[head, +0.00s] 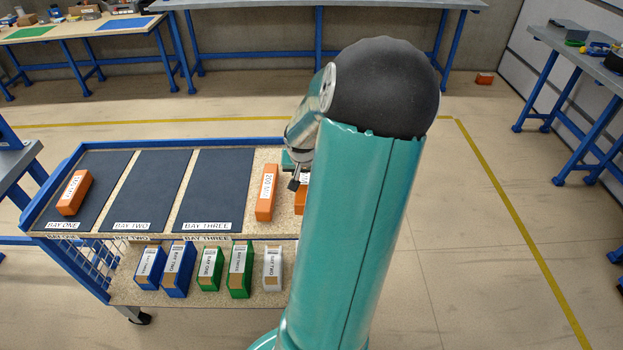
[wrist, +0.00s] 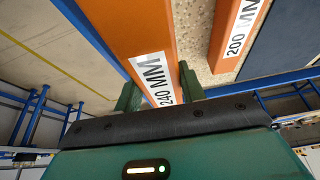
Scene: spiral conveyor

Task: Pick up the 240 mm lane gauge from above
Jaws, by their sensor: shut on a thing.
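The 240 mm lane gauge is an orange block with a white "240 MM" label and fills the upper middle of the wrist view (wrist: 140,30). My gripper (wrist: 158,88) is shut on it, with one green finger on each side near its labelled end. In the head view, my gripper (head: 297,179) is over the right end of the cart top, partly behind my arm. Only a small orange strip of the gauge (head: 299,204) shows there. I cannot tell whether it touches the board.
The orange 200 mm gauge (head: 266,192) stands close on the left. Another orange block (head: 75,192) lies in bay one (head: 95,170). Bays two (head: 150,185) and three (head: 213,180) are empty. Several labelled boxes fill the lower shelf (head: 120,290). Open floor (head: 440,230) lies right.

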